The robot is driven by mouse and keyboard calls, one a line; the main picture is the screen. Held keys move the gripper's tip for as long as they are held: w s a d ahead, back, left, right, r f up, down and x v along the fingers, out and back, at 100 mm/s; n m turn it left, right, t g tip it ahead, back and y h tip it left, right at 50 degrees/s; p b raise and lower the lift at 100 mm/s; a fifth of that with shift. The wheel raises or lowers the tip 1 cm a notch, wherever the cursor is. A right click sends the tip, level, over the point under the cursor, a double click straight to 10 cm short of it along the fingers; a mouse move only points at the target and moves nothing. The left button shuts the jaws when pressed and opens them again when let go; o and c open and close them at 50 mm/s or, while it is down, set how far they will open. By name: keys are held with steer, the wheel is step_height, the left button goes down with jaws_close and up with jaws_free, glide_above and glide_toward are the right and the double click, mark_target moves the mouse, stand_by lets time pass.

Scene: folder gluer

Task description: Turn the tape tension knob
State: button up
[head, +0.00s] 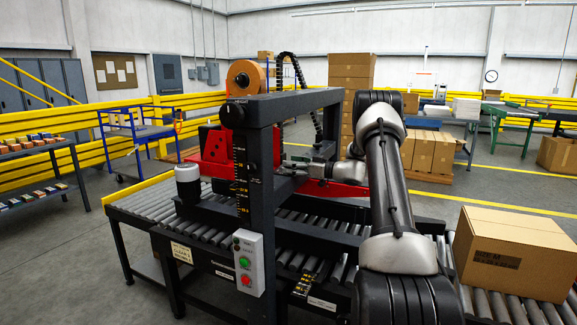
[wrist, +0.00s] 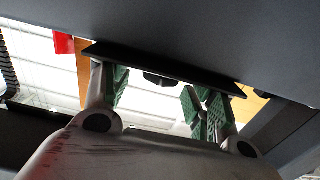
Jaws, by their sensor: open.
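In the head view my gripper (head: 290,166) reaches left inside the machine's dark frame (head: 262,190), beside the red tape head (head: 217,148). In the wrist view its two green-padded fingers (wrist: 158,92) are open and spread apart. A small dark rounded piece (wrist: 158,79) shows between them, under a dark plate edge; it may be the tension knob, but I cannot tell surely. Nothing is seen gripped. A tape roll (head: 245,77) sits at the top of the machine. A black knob (head: 232,115) near the "HEIGHT" label is on the front post.
The frame's crossbar (head: 295,105) and post stand close around my gripper. A control box (head: 248,262) with green and red buttons hangs on the post. A carton (head: 515,255) lies on the rollers at right. A dark panel (wrist: 210,35) fills the top of the wrist view.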

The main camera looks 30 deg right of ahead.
steer(key=shift+x, duration=1)
steer(key=c, duration=1)
steer(key=shift+s+a+m+t+h, duration=0.1)
steer(key=shift+m+t+h, duration=0.3)
steer(key=shift+h, duration=0.1)
steer(key=shift+m+t+h, duration=0.7)
steer(key=shift+m+h, duration=0.2)
steer(key=shift+h, duration=0.3)
steer(key=shift+m+t+h, duration=0.7)
steer(key=shift+m+h, duration=1)
steer(key=shift+h, duration=0.8)
steer(key=o, duration=1)
